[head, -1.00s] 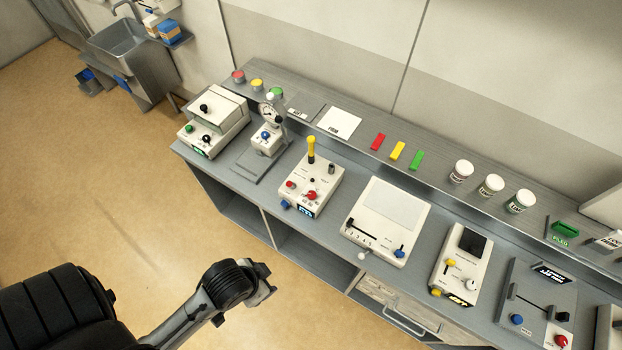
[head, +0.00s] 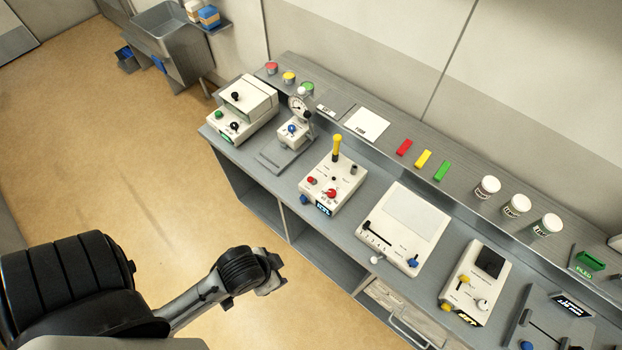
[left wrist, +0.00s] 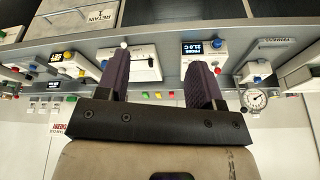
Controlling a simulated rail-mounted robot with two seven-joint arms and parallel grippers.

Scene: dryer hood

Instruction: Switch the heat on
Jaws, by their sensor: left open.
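My left gripper (head: 270,272) is in front of the bench, apart from everything on it. In the left wrist view its two purple fingers (left wrist: 160,82) are spread with nothing between them. A white unit with a yellow lever (head: 337,148), a red knob (head: 331,193) and a blue button (head: 304,200) stands on the bench. Its small display (left wrist: 193,47) seems to read about 21 C in the left wrist view. A white lidded box (head: 244,108) with a green button (head: 218,115) and black knobs stands at the far left. No label legible to me says heat. My right gripper is not in view.
The grey bench (head: 275,178) also carries a gauge stand (head: 297,118), a slider unit (head: 400,225), a unit with a dark screen (head: 478,280), colored blocks (head: 423,159) and lidded jars (head: 516,205). The floor (head: 110,170) left of the bench is clear.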

